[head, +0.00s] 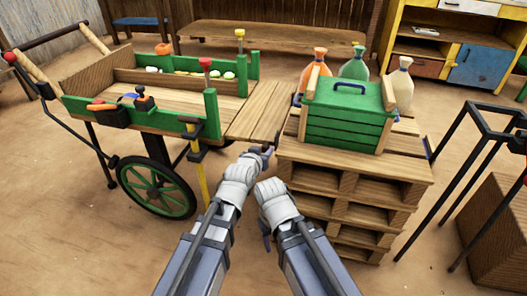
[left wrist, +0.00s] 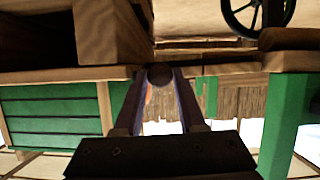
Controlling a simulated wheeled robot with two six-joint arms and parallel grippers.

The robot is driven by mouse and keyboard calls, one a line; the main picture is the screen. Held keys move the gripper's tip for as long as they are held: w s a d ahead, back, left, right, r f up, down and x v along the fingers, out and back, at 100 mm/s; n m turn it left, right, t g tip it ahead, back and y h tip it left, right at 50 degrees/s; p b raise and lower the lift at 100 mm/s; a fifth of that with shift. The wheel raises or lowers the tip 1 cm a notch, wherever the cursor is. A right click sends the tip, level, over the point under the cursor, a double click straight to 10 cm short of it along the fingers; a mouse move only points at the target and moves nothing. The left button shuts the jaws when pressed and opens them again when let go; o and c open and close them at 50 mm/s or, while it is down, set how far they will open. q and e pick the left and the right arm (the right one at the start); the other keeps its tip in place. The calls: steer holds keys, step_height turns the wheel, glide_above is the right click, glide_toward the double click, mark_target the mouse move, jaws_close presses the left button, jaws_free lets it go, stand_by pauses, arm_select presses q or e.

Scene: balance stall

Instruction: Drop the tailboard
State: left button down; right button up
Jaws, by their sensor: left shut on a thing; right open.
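The tailboard (head: 258,108) is a plank flap at the right end of the green-and-wood handcart (head: 150,123). It lies out about level, between the cart's green end posts and the pallet stack. My left gripper (head: 262,150) is at the tailboard's near edge. In the left wrist view its fingers (left wrist: 160,95) are shut around a small round-ended part, which looks like part of the tailboard. A red-topped pin (head: 206,64) and a yellow-topped pin (head: 240,34) stand on the end posts. My right gripper (head: 266,238) is open, lower and apart from the cart; its fingertips are mostly hidden.
The pallet stack (head: 330,180) on the right bears a green chest (head: 345,118) and several tied sacks (head: 318,66). The cart's spoked wheel (head: 157,188) stands left of my arms. A black metal frame (head: 480,135) is at far right.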

arm_select(q)
steer(key=c, duration=0.5)
jaws_free()
steer(key=shift+r, duration=0.15)
